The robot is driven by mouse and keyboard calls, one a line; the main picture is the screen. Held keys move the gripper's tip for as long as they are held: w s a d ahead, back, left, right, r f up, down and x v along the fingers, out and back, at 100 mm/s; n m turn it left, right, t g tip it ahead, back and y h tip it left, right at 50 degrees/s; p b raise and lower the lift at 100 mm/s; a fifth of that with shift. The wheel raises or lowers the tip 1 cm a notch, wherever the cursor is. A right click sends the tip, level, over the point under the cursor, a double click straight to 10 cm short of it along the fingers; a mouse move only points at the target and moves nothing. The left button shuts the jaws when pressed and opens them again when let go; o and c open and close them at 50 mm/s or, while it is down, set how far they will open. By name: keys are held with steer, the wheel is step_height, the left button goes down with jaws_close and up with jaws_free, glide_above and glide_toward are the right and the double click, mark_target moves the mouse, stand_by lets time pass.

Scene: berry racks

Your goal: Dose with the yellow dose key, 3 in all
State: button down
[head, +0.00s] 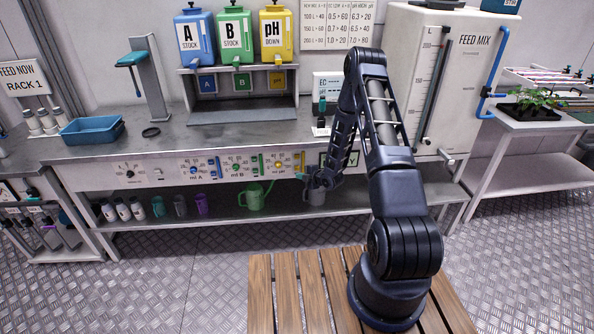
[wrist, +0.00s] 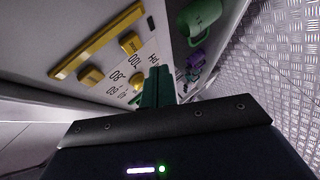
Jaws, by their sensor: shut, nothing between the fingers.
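The yellow dosing section of the bench's front panel shows a round yellow dial (head: 279,165) with a yellow strip (head: 299,161) to its right. I cannot read which one is the dose key. Contact with a key cannot be made out.
Blue (head: 218,168) and green (head: 261,164) strips mark the neighbouring sections. A green jug (head: 252,197) and a grey jug (head: 316,195) stand on the shelf below, near my gripper. Cups and bottles stand further left. The yellow pH bottle (head: 276,37) stands on the rack above.

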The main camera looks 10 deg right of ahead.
mark_target(295, 170)
steer(key=shift+w, duration=1.35)
steer(key=shift+w, duration=0.1)
stand_by(1.0)
steer(key=shift+w, duration=0.35)
steer(key=shift+w, duration=0.45)
stand_by(0.8)
steer(key=shift+s, duration=0.9)
steer(key=shift+s, duration=2.5)
